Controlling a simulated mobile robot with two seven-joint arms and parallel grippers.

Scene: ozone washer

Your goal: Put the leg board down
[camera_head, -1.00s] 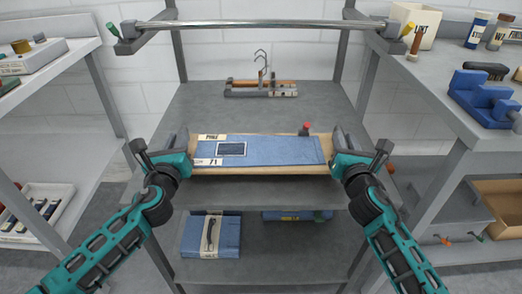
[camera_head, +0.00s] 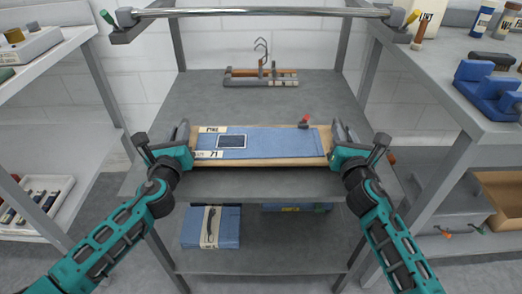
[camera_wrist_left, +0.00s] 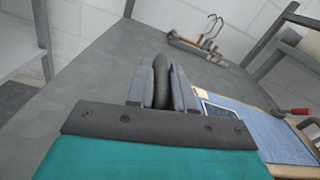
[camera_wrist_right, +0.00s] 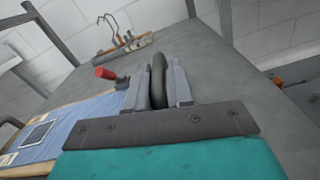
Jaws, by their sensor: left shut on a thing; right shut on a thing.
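The leg board (camera_head: 270,161) is a long pale wooden board with a blue denim leg piece (camera_head: 285,143) lying flat on it, with white labels at its left. A red-tipped clamp (camera_head: 304,122) sits at its back edge. The board lies level over the front of the grey middle shelf (camera_head: 205,100); I cannot tell whether it touches the shelf. My left gripper (camera_wrist_left: 162,85) is shut on a dark rounded handle at the board's left end. My right gripper (camera_wrist_right: 158,85) is shut on the matching handle at the right end.
A metal rail (camera_head: 260,12) crosses above. Folded denim (camera_head: 225,232) lies on the lower shelf. Side benches (camera_head: 500,132) flank the unit. The shelf behind the board is mostly clear.

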